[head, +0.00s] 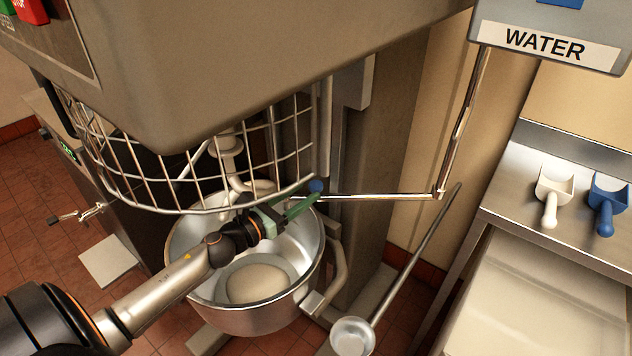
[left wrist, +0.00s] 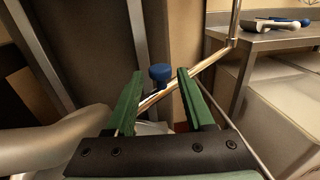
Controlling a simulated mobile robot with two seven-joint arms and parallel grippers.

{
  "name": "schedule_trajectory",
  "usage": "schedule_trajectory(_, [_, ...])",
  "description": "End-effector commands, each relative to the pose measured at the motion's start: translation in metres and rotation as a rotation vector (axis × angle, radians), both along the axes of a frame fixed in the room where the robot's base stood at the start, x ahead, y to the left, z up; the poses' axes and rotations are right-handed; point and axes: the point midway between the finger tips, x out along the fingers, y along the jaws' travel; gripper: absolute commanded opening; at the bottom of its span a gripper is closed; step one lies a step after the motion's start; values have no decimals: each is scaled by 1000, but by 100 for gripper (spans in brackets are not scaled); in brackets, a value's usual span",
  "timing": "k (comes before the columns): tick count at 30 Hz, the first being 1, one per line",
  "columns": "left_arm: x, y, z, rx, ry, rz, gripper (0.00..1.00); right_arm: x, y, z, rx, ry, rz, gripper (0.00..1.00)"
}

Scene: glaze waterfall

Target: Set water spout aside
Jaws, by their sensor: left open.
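The water spout (head: 385,196) is a thin shiny metal pipe. It hangs from the grey WATER box (head: 545,45), bends at an elbow and runs left over the mixer bowl's edge. A blue knob (head: 316,186) is at its left end. My left gripper (head: 304,206) has green fingers and is over the bowl, close to the knob. In the left wrist view, the open fingers (left wrist: 157,100) have the blue knob (left wrist: 160,73) and the end of the spout (left wrist: 200,66) showing between them. I cannot tell whether they touch. My right gripper is not in view.
The mixer's wire guard (head: 200,165) is just above my left arm. The steel bowl (head: 318,250) holds a pale dough ball (head: 257,281). A long-handled ladle (head: 352,337) stands right of the bowl. White (head: 552,195) and blue (head: 607,203) scoops lie on the steel counter at right.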

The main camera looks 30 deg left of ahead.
Motion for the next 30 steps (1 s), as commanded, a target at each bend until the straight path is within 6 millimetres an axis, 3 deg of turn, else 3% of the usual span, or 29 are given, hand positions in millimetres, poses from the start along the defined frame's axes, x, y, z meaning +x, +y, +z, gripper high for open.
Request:
schedule_trajectory(9, [38, -7, 1, -2, -1, 2, 53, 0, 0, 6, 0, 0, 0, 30])
schedule_trajectory(23, [47, -10, -1, -1, 1, 1, 53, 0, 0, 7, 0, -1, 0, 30])
schedule_trajectory(30, [47, -10, -1, -1, 1, 1, 29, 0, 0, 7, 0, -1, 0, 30])
